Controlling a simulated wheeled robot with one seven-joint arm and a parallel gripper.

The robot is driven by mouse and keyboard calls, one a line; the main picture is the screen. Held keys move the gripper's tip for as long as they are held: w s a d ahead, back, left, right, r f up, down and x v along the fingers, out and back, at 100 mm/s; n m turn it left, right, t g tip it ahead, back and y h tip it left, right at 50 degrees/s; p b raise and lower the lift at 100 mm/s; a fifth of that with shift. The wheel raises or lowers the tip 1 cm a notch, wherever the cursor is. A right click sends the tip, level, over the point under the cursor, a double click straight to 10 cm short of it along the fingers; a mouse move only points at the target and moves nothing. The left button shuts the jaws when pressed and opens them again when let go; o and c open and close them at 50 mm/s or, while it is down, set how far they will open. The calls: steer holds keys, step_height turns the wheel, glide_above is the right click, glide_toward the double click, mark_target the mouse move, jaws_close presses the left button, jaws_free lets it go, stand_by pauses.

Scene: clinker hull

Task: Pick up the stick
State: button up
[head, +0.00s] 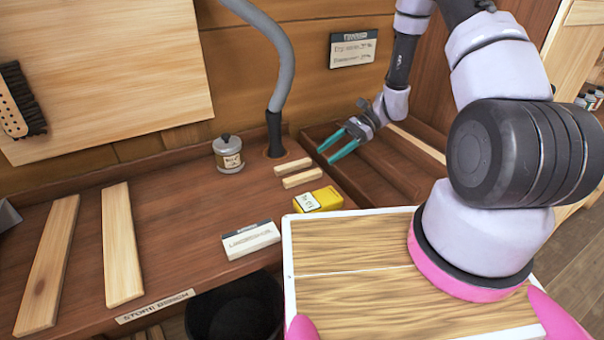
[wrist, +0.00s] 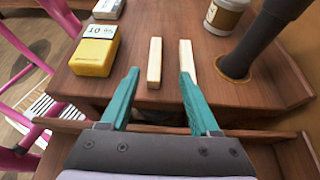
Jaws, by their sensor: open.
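Two short pale wooden sticks lie side by side on the brown bench, the rear one (head: 293,166) and the front one (head: 302,178), near the yellow block. In the wrist view the front stick (wrist: 155,62) shows in the gap between my fingertips, and the rear stick (wrist: 187,57) lies ahead of the right fingertip, which covers part of it. My gripper (head: 326,155) has teal fingers, open and empty, pointing at the sticks from their right; it also shows in the wrist view (wrist: 160,74). I cannot tell its exact height above the bench.
A yellow block (head: 318,200) sits just in front of the sticks. A grey hose pipe (head: 275,130) rises behind them, beside a lidded jar (head: 228,154). A white-labelled box (head: 250,240) lies at the bench front. Two long planks (head: 122,245) lie left. A recessed tray (head: 375,170) lies right.

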mark_target(305, 174)
steer(key=x, duration=0.3)
steer(key=shift+s+a+f, duration=0.1)
steer(key=shift+a+f, duration=0.05)
steer(key=shift+a, duration=0.1)
steer(key=shift+s+d+x, duration=0.1)
steer(key=shift+s+x, duration=0.1)
steer(key=shift+x, duration=1.2)
steer(key=shift+s+d+x, duration=0.1)
steer(key=shift+s+x, duration=0.05)
steer(key=shift+x, duration=1.2)
steer(key=shift+f, duration=0.15)
jaws_close()
